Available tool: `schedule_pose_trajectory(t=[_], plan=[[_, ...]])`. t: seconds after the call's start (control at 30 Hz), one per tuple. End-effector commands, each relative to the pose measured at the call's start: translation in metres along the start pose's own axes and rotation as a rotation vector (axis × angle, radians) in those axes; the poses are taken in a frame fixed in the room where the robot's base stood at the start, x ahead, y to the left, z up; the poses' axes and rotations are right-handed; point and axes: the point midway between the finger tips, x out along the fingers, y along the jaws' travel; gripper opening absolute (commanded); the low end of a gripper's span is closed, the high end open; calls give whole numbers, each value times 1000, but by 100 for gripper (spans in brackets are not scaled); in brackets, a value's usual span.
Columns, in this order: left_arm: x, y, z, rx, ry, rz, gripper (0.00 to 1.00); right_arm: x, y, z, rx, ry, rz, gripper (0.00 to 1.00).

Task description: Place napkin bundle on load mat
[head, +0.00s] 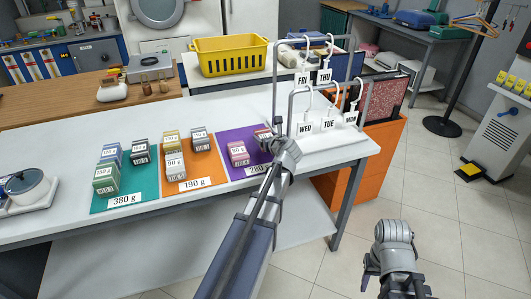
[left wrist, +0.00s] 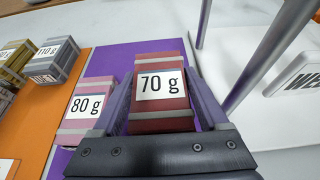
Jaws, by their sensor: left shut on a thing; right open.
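My left gripper (head: 270,141) is shut on a red napkin bundle (left wrist: 160,95) labelled 70 g. In the head view this bundle (head: 262,133) is mostly hidden behind the gripper, over the purple mat (head: 232,139). I cannot tell whether it touches the mat. A pink bundle (head: 238,153) labelled 80 g sits on the purple mat, left of the gripper; it also shows in the left wrist view (left wrist: 88,108). Yellow and grey bundles sit on the orange mat (head: 203,171). Blue, dark and green bundles sit on the teal mat (head: 142,186). My right gripper (head: 395,284) is open and empty over the floor.
A metal rack (head: 290,110) with day tags stands close right of the left gripper. A yellow basket (head: 228,57) is behind the mats. An orange bin (head: 365,165) stands off the table's right end.

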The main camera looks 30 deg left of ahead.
Motion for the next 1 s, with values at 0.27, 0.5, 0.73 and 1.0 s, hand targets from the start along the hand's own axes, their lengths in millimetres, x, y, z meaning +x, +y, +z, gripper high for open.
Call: schedule_pose_trajectory(t=[0.27,0.5,0.73,1.0], plan=[[4,0,-10,0,0,0,20,11,-1,-1,0,0,0,50],[15,0,-36,0,0,0,20,39,-4,-2,0,0,0,50],[14,0,-34,0,0,0,20,37,-4,-2,0,0,0,50],[15,0,-37,0,0,0,82,40,-4,-2,0,0,0,50]])
